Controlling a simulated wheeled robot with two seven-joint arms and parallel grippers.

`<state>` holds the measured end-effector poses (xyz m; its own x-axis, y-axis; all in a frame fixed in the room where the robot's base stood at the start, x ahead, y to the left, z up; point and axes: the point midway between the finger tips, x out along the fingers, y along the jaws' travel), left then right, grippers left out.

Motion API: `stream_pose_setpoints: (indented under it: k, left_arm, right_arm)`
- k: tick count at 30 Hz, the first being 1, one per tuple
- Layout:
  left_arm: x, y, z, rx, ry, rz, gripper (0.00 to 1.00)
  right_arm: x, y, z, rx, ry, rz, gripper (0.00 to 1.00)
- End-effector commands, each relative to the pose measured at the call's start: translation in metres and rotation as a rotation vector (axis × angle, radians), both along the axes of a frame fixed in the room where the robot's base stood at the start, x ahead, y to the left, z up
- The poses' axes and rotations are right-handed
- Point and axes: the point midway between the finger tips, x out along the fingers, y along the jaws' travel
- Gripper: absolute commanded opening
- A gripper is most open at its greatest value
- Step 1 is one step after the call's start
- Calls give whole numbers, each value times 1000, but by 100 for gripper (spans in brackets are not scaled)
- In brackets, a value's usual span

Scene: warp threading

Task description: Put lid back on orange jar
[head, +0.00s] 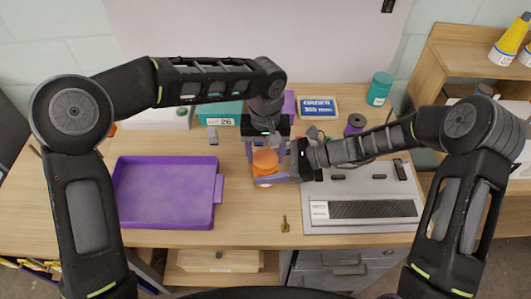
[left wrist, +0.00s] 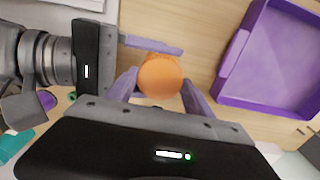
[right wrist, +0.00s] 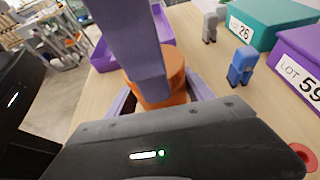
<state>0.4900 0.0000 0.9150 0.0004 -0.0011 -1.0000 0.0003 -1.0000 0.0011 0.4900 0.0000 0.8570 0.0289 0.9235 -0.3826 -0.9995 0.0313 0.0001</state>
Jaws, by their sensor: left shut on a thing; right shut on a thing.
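The orange jar (head: 264,180) stands upright on the table, right of the purple tray; its body also shows in the right wrist view (right wrist: 163,98). The round orange lid (head: 265,157) is at the top of the jar and fills the middle of the left wrist view (left wrist: 160,75). My left gripper (head: 265,154) points down from above and is shut on the lid. My right gripper (head: 268,178) reaches in from the right and is shut around the jar body. The fingers partly hide the seam, so I cannot tell whether the lid is fully seated.
The purple tray (head: 165,226) lies empty to the left. A grey tool case (head: 362,188) lies to the right. A small brass piece (head: 285,224) lies in front of the jar. Behind stand a teal bin (head: 219,112), a blue-labelled box (head: 318,107), a purple spool (head: 355,124) and a teal jar (head: 380,88).

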Motion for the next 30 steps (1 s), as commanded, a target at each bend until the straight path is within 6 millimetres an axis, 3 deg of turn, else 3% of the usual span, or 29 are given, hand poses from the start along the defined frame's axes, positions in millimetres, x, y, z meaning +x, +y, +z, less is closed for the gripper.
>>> stream_pose_setpoints:
  k: [8, 11, 24, 29, 30]
  left_arm:
    - [0, 0, 0, 1, -1, -83, 12]
    - [0, 0, 0, 0, 0, -242, 12]
    - [0, 0, -1, 1, 0, -1279, 12]
    - [0, 0, -1, 1, 0, -1278, 12]
    - [0, 0, -1, 1, 0, -1277, 63]
  right_arm:
    - [0, 0, 0, 0, 0, -1, 0]
    - [0, 0, 0, 0, 0, -1, 0]
    - [0, 0, 0, 0, 0, -1, 0]
    - [0, 0, 0, 0, 0, -1, 0]
    - [0, 0, 0, 0, 0, -1, 0]
